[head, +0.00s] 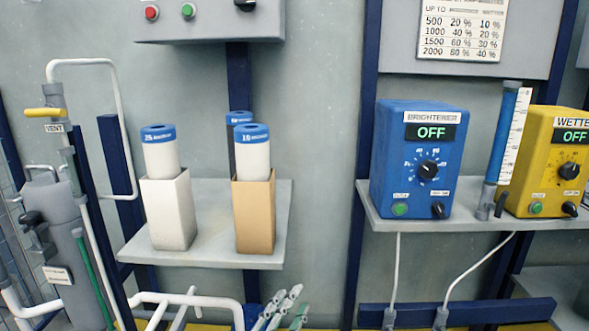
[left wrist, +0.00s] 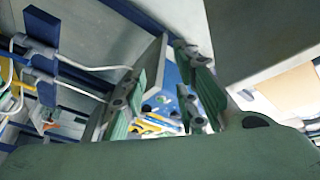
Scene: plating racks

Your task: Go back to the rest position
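My left gripper (head: 284,302) shows only in part at the bottom edge of the head view, below the small shelf. In the left wrist view my left gripper (left wrist: 165,88) has its two green-padded fingers apart, with nothing held between them. My right gripper is not in either view.
A grey shelf (head: 140,250) holds a white box (head: 168,215) and a tan box (head: 254,215), with blue-topped cylinders in them. A right shelf (head: 385,222) carries a blue BRIGHTENER unit (head: 390,165) and a yellow unit (head: 540,150), both reading OFF. White pipes (head: 130,130) stand left.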

